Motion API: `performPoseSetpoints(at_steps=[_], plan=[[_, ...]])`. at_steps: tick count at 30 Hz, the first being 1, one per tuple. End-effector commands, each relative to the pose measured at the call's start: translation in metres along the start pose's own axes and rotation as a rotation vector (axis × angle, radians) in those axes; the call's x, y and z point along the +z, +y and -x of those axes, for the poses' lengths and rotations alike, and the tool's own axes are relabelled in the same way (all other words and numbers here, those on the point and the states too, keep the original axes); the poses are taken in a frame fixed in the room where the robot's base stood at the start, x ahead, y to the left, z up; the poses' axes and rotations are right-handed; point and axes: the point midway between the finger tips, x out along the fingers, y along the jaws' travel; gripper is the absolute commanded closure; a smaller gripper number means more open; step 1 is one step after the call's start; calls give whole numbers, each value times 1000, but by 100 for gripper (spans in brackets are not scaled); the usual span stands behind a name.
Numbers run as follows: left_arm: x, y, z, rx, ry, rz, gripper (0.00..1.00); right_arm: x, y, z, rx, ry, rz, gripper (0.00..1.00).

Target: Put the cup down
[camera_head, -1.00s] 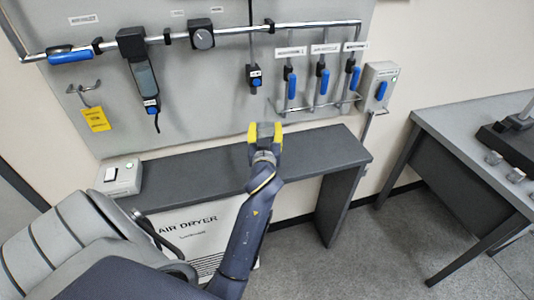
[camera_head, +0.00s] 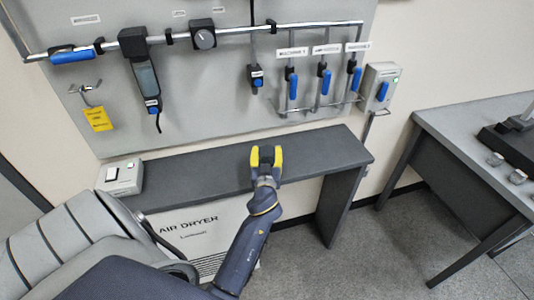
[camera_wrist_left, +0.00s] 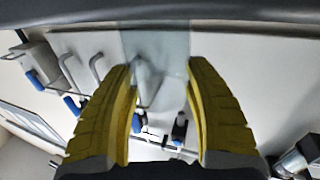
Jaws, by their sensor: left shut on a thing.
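My left gripper (camera_head: 266,157) is over the dark grey bench top (camera_head: 215,172), with its yellow fingers pointing away from me. In the left wrist view, its two yellow fingers (camera_wrist_left: 162,115) stand apart on either side of a pale, see-through thing (camera_wrist_left: 158,72), which appears to be the cup. The gripper is shut on it. The cup's outline is faint, and I cannot make it out in the head view. I cannot tell whether it touches the bench. My right gripper is not in view.
A wall panel behind the bench carries a pipe (camera_head: 240,32), blue-handled valves (camera_head: 325,82) and a hanging black tool (camera_head: 147,80). A switch box (camera_head: 120,177) stands at the bench's left end. The bench top right of my gripper is clear. Another table (camera_head: 455,120) stands at the right.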

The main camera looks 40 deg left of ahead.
Motion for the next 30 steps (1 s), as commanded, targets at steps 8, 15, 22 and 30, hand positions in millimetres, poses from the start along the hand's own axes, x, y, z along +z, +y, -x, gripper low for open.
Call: performPoseSetpoints(at_steps=[8, 15, 22, 30], plan=[[0, 0, 0, 0, 0, 1, 75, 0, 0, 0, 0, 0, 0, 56], [3, 0, 0, -1, -1, 1, 33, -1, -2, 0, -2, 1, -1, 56], [2, 0, 0, -1, 0, 1, 25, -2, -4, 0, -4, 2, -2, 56], [1, 0, 12, 0, -2, 3, 25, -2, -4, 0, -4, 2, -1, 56]])
